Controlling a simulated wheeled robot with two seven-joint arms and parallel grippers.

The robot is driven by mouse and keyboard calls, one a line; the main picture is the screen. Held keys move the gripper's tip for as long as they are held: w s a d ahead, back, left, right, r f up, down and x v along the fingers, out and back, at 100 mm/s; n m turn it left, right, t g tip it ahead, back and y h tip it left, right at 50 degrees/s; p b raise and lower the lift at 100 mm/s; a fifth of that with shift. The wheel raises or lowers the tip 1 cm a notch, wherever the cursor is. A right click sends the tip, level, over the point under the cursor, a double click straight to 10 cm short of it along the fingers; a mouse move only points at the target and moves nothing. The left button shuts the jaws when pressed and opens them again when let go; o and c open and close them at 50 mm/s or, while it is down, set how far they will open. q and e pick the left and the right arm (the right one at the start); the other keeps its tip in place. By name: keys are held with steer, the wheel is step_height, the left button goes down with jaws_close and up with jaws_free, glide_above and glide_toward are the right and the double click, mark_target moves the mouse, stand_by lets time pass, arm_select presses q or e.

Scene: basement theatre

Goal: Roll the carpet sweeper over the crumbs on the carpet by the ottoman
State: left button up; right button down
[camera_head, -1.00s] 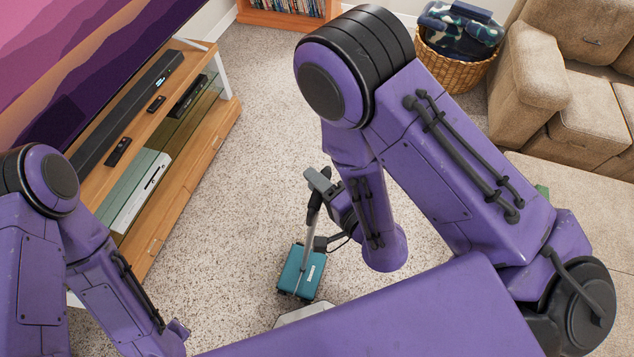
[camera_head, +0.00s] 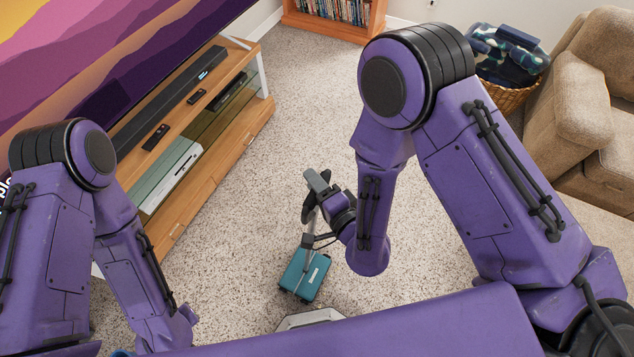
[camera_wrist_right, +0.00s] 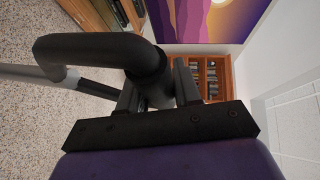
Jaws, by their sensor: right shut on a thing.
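The carpet sweeper has a teal head (camera_head: 305,274) that sits on the speckled carpet (camera_head: 300,120) in the head view. Its grey stick rises to a black looped handle (camera_head: 309,205). My right gripper (camera_head: 318,184) is shut on that handle. In the right wrist view the dark handle (camera_wrist_right: 90,47) passes between the fingers of the right gripper (camera_wrist_right: 158,88), and the grey stick (camera_wrist_right: 30,73) runs off left. My left arm is at the left of the head view, but its gripper is not visible. I cannot make out crumbs among the carpet's speckles. The ottoman is not clearly in view.
A wooden TV stand (camera_head: 225,150) with a soundbar and remotes runs along the left. A bookshelf (camera_head: 335,18) stands at the back. A wicker basket (camera_head: 507,97) and a beige sofa (camera_head: 585,120) are at the right. Carpet between them is open.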

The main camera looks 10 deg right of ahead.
steer(key=shift+w+a+f, duration=0.1)
steer(key=shift+w+a, duration=0.8)
steer(key=shift+a, duration=0.25)
steer(key=shift+w+a, duration=0.9)
steer(key=shift+a, duration=0.25)
steer(key=shift+w+a+f+b, duration=0.1)
steer(key=shift+w+a+b, duration=0.05)
steer(key=shift+w+a, duration=0.5)
steer(key=shift+w+a+f+b, duration=0.1)
steer(key=shift+w+a, duration=0.35)
steer(key=shift+a, duration=0.45)
steer(key=shift+w+a+f+b, duration=0.1)
steer(key=shift+w+a+b, duration=0.05)
steer(key=shift+w+a, duration=0.5)
steer(key=shift+s+a, duration=0.1)
steer(key=w+a, duration=0.1)
steer(key=w+a+b, duration=0.1)
steer(key=a, duration=0.1)
steer(key=w+a, duration=0.1)
steer(key=shift+w+a, duration=0.25)
steer(key=shift+a, duration=0.1)
